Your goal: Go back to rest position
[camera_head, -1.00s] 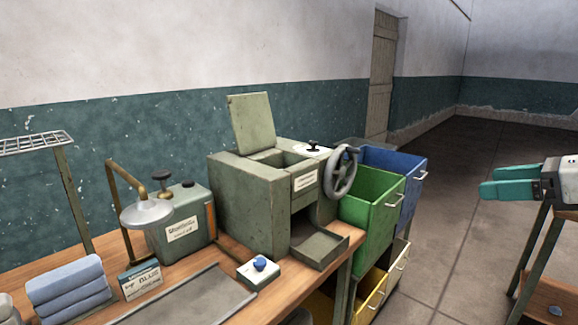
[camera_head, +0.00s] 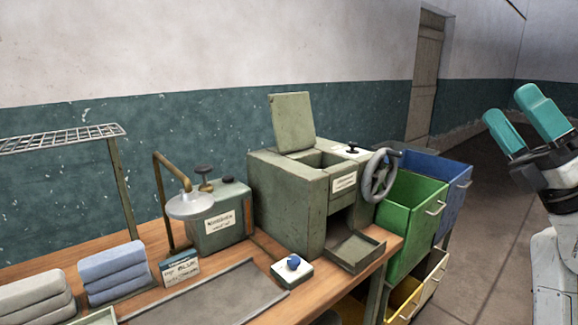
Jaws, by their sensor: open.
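My gripper (camera_head: 518,113) is at the right edge of the head view. Its two teal fingers point up and to the left, apart from each other, with nothing between them. It is held in the air to the right of the blue bin, clear of the bench. Part of my arm shows below it.
A wooden bench (camera_head: 262,242) bears a green machine (camera_head: 285,190) with a raised lid and handwheel (camera_head: 380,176), a green tank (camera_head: 220,220), folded blue cloths (camera_head: 112,270) and a tray (camera_head: 205,303). Green (camera_head: 411,219) and blue (camera_head: 452,190) bins stand right of it. Floor (camera_head: 492,235) is open beyond.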

